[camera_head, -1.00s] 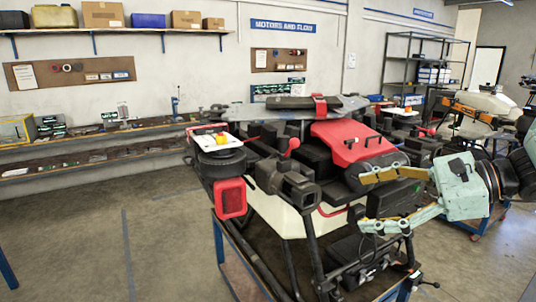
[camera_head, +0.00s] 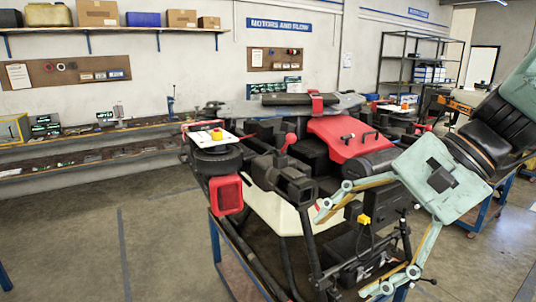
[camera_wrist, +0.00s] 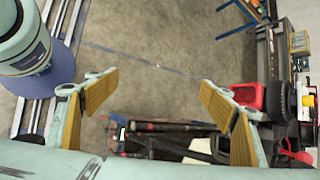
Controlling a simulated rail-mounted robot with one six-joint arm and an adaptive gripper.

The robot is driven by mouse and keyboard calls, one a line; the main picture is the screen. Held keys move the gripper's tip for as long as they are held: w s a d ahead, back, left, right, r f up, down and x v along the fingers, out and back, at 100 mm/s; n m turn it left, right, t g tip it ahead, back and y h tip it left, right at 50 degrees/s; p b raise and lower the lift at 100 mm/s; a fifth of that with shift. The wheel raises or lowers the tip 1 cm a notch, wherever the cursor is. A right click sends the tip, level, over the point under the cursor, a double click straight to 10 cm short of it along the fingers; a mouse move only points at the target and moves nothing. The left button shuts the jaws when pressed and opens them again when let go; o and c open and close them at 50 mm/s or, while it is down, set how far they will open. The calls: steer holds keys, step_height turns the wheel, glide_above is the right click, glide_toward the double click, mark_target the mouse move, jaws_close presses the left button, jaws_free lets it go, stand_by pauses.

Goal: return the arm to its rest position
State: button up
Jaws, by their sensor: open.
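My gripper (camera_head: 345,255) is pale green with tan finger pads. It is open in front of the right side of the large spray drone (camera_head: 345,138), tilted with its fingers pointing down and left. In the wrist view my gripper (camera_wrist: 152,92) has its two fingers wide apart, with nothing held between the pads; floor and dark drone parts show beyond them. A black box with a yellow plug (camera_head: 364,219) sits on the drone's side, close behind the fingers in the head view. My arm rises to the upper right.
The drone stands on a blue-framed cart (camera_head: 215,245). A second drone cart (camera_head: 470,215) stands behind my arm at the right. A long shelf bench (camera_head: 100,140) runs along the wall. Open floor (camera_head: 75,235) lies to the left.

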steer(key=s+d+n+t+h+b, duration=0.1)
steer(key=s+d+n+h, duration=0.2)
steer(key=s, duration=0.5)
steer(key=s+d+n+t+h+b, duration=0.1)
steer(key=s+d+n+h, duration=0.2)
steer(key=s+n+h, duration=0.2)
steer(key=s+n, duration=0.2)
steer(key=s, duration=0.1)
steer(key=shift+f+n+t, duration=0.25)
steer(key=shift+n+t, duration=0.05)
steer(key=shift+t, duration=0.1)
steer(key=shift+d, duration=0.1)
stand_by(2.1)
